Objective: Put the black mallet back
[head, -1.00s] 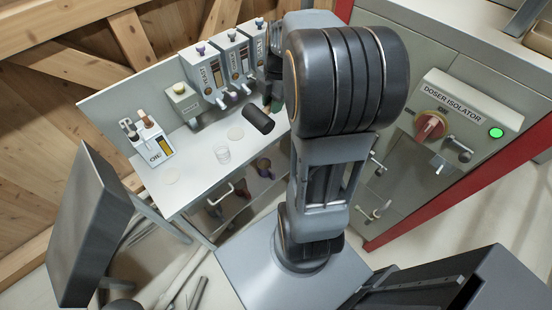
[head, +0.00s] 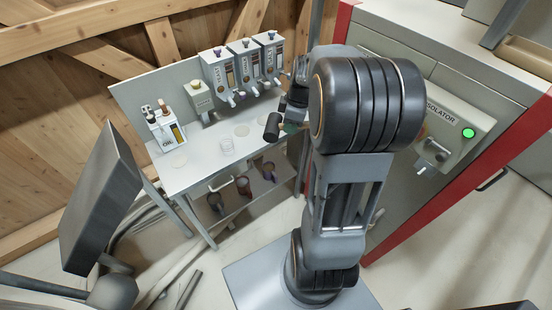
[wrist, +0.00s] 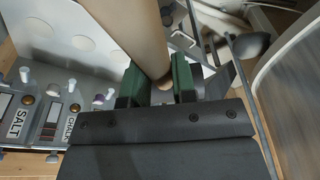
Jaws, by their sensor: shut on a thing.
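The black mallet's dark cylindrical head (head: 272,127) shows in the head view, above the right part of the white bench (head: 190,172). My gripper (head: 289,126) is beside it, partly hidden by my arm. In the wrist view, my gripper's two green-padded fingers (wrist: 158,84) are shut on the mallet's tan handle (wrist: 127,32), which runs up and left out of the picture. The mallet head is not clear in the wrist view. Pale round marks or discs (head: 242,130) lie on the bench top.
Labelled dispensers (head: 243,68) line the bench's back, close to my gripper. Several dark cups (head: 243,187) sit on the lower shelf. The grey isolator cabinet (head: 410,92) is at right.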

